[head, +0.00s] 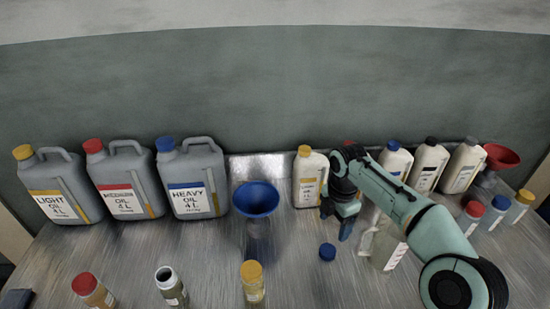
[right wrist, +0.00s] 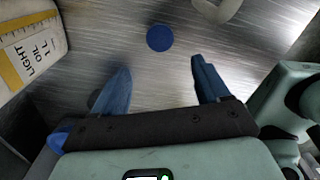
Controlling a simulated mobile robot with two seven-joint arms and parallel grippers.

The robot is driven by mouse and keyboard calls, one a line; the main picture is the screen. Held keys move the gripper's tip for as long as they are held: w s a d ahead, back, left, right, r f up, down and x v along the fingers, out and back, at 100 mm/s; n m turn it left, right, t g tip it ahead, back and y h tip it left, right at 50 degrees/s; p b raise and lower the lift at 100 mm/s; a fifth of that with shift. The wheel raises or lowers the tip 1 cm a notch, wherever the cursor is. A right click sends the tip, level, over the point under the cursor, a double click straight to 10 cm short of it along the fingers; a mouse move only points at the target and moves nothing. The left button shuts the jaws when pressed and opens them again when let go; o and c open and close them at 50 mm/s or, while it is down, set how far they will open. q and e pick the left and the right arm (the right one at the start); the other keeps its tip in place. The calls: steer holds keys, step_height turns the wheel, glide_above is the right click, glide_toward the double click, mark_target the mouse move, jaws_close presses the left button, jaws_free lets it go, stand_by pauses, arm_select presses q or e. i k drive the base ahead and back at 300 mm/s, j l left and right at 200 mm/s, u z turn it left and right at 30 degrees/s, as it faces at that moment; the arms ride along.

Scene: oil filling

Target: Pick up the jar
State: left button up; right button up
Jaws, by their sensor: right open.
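Several small jars stand on the metal table. At the front are a red-capped jar (head: 92,291), an open jar without a cap (head: 170,287) and a yellow-capped jar (head: 252,283). At the right are jars with red (head: 470,217), blue (head: 494,213) and yellow (head: 519,207) caps. A clear labelled container (head: 389,257) is partly hidden by my right arm. My right gripper (head: 338,222) is open and empty above the table; its blue fingers also show in the right wrist view (right wrist: 160,82). A loose blue cap (head: 327,252) lies near it, seen beyond the fingertips (right wrist: 159,38).
Large Light (head: 55,190), Medium (head: 122,182) and Heavy (head: 190,182) oil cans stand at the back left. A blue funnel (head: 256,199) stands mid-table. A yellow-capped bottle (head: 309,180) is beside my right gripper; several bottles and a red funnel (head: 501,157) stand behind.

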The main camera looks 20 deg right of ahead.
mark_target(170, 284)
steer(key=k, duration=1.5)
